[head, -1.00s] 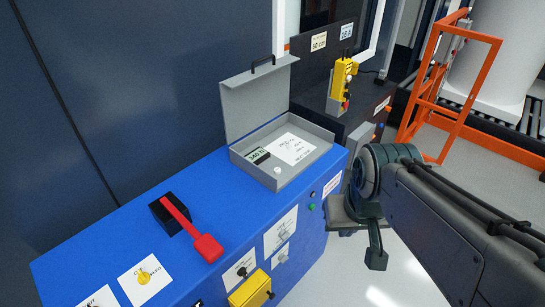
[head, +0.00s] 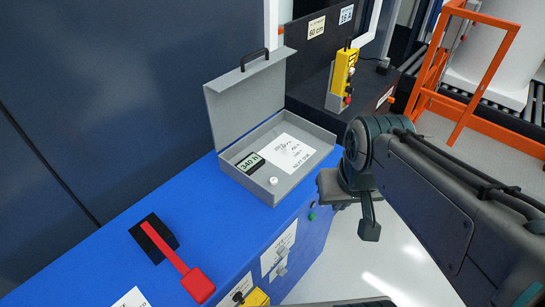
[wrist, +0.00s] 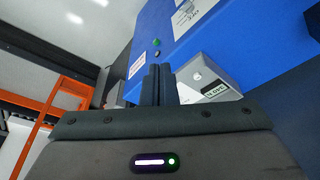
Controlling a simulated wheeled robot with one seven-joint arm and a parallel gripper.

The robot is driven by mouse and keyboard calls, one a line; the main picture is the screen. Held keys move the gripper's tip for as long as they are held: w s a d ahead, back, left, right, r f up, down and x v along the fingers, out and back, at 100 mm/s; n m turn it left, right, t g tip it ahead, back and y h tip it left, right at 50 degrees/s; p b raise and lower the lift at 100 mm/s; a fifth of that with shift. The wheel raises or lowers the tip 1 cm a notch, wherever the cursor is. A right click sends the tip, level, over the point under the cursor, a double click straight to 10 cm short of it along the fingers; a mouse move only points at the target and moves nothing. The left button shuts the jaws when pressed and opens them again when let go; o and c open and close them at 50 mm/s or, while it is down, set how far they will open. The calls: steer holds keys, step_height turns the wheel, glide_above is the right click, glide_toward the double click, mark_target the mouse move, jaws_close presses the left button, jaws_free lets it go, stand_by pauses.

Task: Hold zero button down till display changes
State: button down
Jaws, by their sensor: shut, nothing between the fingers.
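The open grey box (head: 321,149) stands on the blue cabinet, its lid raised at the back. Inside are a small display (head: 250,163), which seems to read 340 h, and a white round button (head: 273,181) near the front corner. A printed white card lies beside them. In the wrist view the button (wrist: 196,76) and display (wrist: 215,91) show right of my gripper (wrist: 159,70). Its dark fingers are together and empty, apart from the button.
A red-handled lever (head: 181,265) lies on the blue cabinet (head: 120,240) at left. A green button (head: 312,216) is on its front face. A yellow control box (head: 343,77) stands behind the grey box. An orange frame (head: 440,70) stands at right, with open floor before it.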

steer(key=w+d+n+t+h+p, duration=0.25)
steer(key=w+n+t+p, duration=0.4)
steer(key=w, duration=1.35)
steer(key=n+g+y, duration=0.5)
steer(key=n+y, duration=0.5)
steer(key=n, duration=0.4)
glide_above(277, 180)
step_height(277, 180, down, 10)
steer(key=shift+s+p, duration=0.15)
steer(key=shift+p, duration=0.2)
steer(key=shift+f+t, duration=0.2)
steer(key=shift+t, duration=0.05)
step_height(277, 180, down, 8)
steer(key=b, duration=0.8)
steer(key=shift+r, duration=0.15)
steer(key=shift+f, duration=0.35)
